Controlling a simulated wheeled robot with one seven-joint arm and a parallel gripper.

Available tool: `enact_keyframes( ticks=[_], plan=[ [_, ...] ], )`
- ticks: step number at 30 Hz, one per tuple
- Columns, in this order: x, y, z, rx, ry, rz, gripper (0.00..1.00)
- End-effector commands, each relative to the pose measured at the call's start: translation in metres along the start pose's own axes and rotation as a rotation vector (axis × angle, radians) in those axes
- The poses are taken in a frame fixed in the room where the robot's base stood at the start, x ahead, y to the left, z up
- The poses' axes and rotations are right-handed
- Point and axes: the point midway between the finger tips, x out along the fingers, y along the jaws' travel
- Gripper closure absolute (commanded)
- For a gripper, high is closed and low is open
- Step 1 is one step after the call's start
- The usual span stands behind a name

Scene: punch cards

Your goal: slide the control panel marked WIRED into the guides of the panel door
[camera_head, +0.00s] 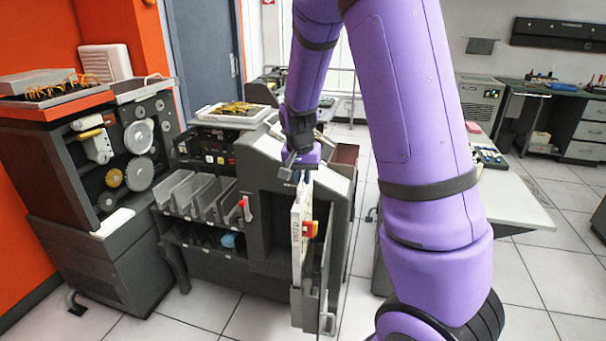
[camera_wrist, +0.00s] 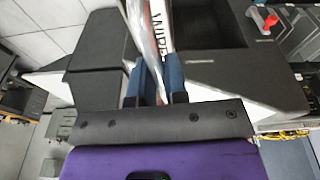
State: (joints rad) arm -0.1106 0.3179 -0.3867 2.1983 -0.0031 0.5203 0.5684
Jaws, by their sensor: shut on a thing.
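The control panel (camera_head: 297,245) is a thin white board with dark lettering along its edge, upright at the front of the grey machine. In the wrist view the panel (camera_wrist: 158,28) shows part of the word WIRED. My gripper (camera_head: 303,178) is above the panel's upper end, and its blue fingers (camera_wrist: 157,82) are shut on the panel. The grey panel door (camera_head: 323,275) stands open and upright close beside the panel, to its right. Whether the panel's lower edge is in the guides cannot be told; the guides are hidden.
The grey machine (camera_head: 265,185) has several card pockets (camera_head: 190,195) and a red lever (camera_head: 244,208) on its left. A red and yellow piece (camera_head: 310,229) shows beside the panel. A pale table (camera_head: 510,200) stands right, behind my arm. Open floor (camera_head: 255,317) lies in front.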

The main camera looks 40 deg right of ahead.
Motion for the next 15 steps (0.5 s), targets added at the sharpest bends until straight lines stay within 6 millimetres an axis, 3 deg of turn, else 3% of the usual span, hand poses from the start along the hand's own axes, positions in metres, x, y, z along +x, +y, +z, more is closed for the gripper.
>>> enact_keyframes(
  ticks=[15],
  plan=[
    [0.021,-0.001,0.003,0.002,0.002,-0.001,1.00]
  ],
)
